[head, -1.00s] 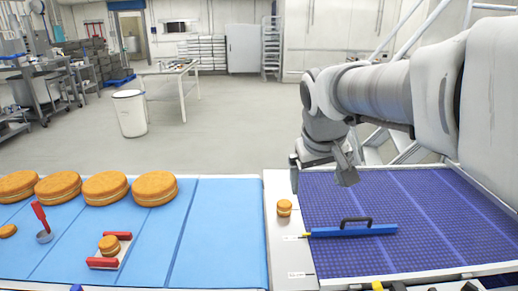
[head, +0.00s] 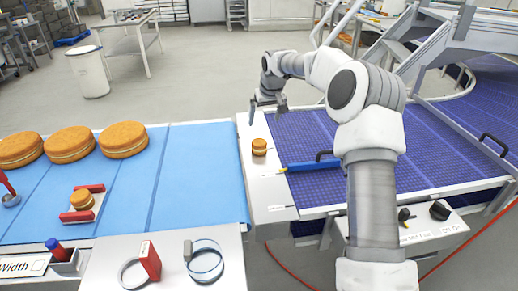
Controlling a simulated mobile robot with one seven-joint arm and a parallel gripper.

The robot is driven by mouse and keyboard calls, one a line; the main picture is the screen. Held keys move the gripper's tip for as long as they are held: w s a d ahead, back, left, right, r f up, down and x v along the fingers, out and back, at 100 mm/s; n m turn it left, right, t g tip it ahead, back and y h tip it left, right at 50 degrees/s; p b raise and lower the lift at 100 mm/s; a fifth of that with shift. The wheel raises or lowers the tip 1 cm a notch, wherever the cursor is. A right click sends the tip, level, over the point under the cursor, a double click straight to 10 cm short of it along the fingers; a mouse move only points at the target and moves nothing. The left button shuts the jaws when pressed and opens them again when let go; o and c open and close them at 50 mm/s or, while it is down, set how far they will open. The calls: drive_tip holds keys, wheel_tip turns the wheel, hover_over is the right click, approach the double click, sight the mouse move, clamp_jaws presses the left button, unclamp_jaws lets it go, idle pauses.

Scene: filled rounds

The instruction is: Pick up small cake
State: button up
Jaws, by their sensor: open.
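A small cake (head: 259,147), golden with a pale filling line, stands upright on the pale metal strip (head: 262,187) between the blue belt and the purple belt. My gripper (head: 267,113) is open and empty, with its fingers pointing down. It shows just above and behind this cake in the picture, apart from it as far as I can tell. A second small cake (head: 82,199) sits between two red blocks (head: 77,216) on the light blue belt at the left.
Several large round cakes (head: 123,140) line the back of the light blue belt (head: 200,170). A red-handled tool (head: 150,261) and a ring (head: 206,262) are in front.

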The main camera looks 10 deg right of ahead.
sight(260, 142)
drive_tip(key=p+x, duration=0.1)
drive_tip(key=x, duration=1.1)
drive_tip(key=shift+w+f, duration=0.2)
drive_tip(key=shift+w+p+x, duration=0.15)
drive_tip(key=shift+p+x, duration=0.05)
drive_tip(key=shift+x, duration=1.15)
drive_tip(key=shift+w+p+x, duration=0.15)
drive_tip(key=shift+x, duration=1.2)
drive_tip(key=shift+d+r, duration=0.1)
drive_tip(key=shift+d, duration=0.05)
drive_tip(key=c, duration=0.8)
drive_tip(key=shift+o, duration=0.2)
